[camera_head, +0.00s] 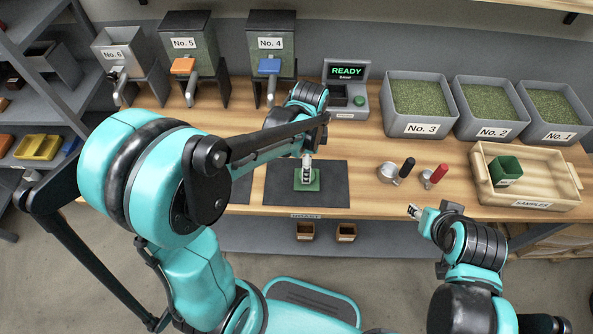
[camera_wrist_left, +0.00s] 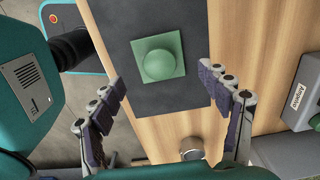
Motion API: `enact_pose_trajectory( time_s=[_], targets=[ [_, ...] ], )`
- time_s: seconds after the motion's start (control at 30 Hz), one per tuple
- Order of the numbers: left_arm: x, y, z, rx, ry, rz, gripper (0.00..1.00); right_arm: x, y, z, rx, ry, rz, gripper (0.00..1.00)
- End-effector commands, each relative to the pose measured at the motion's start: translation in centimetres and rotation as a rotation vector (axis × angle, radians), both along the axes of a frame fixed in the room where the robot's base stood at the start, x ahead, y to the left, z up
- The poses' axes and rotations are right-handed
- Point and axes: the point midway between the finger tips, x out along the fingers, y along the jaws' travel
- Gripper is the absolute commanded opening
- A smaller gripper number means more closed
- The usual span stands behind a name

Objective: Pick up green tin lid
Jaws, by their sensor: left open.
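The green tin lid (camera_head: 312,186) is a square plate lying on a dark mat near the table's front edge. In the left wrist view the lid (camera_wrist_left: 178,43) shows a round raised knob in its middle. My left gripper (camera_head: 307,172) points down over the lid and hides part of it in the head view. In the left wrist view this gripper (camera_wrist_left: 162,79) is open, with nothing between its fingers and the lid beyond the tips. My right gripper (camera_head: 413,211) is at the table's front edge, away from the lid; its opening is too small to judge.
A green tin (camera_head: 505,169) stands in the wooden samples tray (camera_head: 545,205) at the right. A black-handled (camera_head: 405,168) and a red-handled scoop (camera_head: 438,174) lie right of the mat (camera_head: 335,190). Bins and dispensers line the back.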

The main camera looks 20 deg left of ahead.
Motion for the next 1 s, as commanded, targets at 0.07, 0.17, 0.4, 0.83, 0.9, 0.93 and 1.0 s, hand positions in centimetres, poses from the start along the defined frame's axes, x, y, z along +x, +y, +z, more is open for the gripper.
enact_pose_trajectory(
  time_s=[0.07, 0.17, 0.4, 0.83, 0.9, 0.93, 1.0],
  targets=[
    [0.0, 0.0, -1.2, 0.0, 0.0, 0.0, 0.77, 0.0, 0.0, -0.7, 0.0, 0.0, 0.0, 0.4],
    [0.0, 0.0, -2.2, 0.0, -0.001, 0.001, 0.77, 0.0, 0.0, -1.0, 0.0, 0.0, 0.0, 0.4],
    [0.0, -0.2, -5.4, 0.0, -0.001, 0.002, 0.77, 0.0, 0.0, -2.9, 0.0, 0.0, 0.0, 0.4],
    [0.0, -0.2, -6.9, -0.001, -0.001, 0.003, 0.58, 0.0, 0.0, -3.2, 0.0, 0.0, 0.0, 0.4],
    [0.0, -0.2, -6.9, -0.001, -0.001, 0.003, 0.4, 0.0, 0.0, -3.2, 0.0, 0.0, 0.0, 0.4],
    [0.0, -0.2, -6.9, -0.001, -0.001, 0.003, 0.38, 0.0, 0.0, -3.2, 0.0, 0.0, 0.0, 0.4],
    [0.0, -0.2, -6.9, -0.001, -0.001, 0.003, 0.38, 0.0, 0.0, -3.2, 0.0, 0.0, 0.0, 0.4]
  ],
)
